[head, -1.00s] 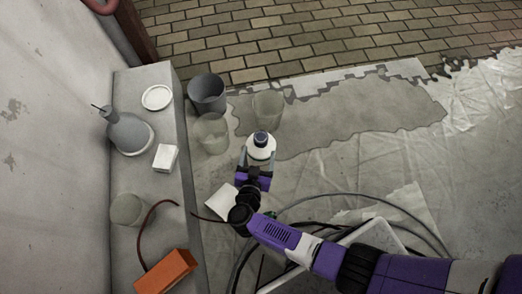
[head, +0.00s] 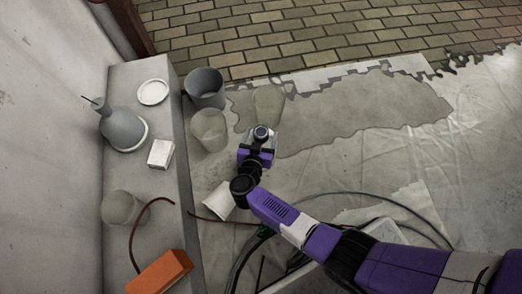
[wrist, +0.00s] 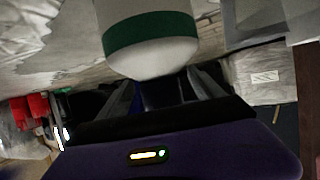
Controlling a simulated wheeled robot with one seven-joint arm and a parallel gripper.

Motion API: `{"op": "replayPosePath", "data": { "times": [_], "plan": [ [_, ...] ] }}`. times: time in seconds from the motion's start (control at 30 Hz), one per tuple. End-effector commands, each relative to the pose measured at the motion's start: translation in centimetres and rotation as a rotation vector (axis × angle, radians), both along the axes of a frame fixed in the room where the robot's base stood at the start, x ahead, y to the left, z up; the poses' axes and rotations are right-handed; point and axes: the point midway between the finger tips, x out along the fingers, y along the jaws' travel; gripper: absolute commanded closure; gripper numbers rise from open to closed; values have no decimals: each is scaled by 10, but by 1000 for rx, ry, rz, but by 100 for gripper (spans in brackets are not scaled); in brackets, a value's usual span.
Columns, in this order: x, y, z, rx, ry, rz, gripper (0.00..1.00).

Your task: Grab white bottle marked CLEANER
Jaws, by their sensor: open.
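No lettering can be read. My gripper (head: 260,137) is open, with a finger on each side of the bottle in the head view. In the wrist view my gripper (wrist: 165,88) has its fingers apart, partly behind the bottle. I cannot tell whether they touch it.
A grey bucket (head: 205,88) and a translucent one (head: 209,130) stand left of the gripper. A white cup (head: 218,199) lies near my wrist. The ledge (head: 160,215) holds a grey flask (head: 122,130) and an orange brick (head: 160,272).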

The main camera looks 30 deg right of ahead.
Motion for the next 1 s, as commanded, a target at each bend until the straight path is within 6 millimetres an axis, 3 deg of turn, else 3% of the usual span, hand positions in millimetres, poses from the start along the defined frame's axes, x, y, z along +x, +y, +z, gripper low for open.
{"op": "replayPosePath", "data": {
  "times": [0.17, 0.5, 0.57, 1.0],
  "plan": [
    [0, 0, 1, 0, 0, 0, 24],
    [-1, 0, 0, 1, 1, 1, 90],
    [-1, 0, -1, 1, 2, 1, 100],
    [-1, 1, 2, 2, 4, 4, 100]
  ]
}}
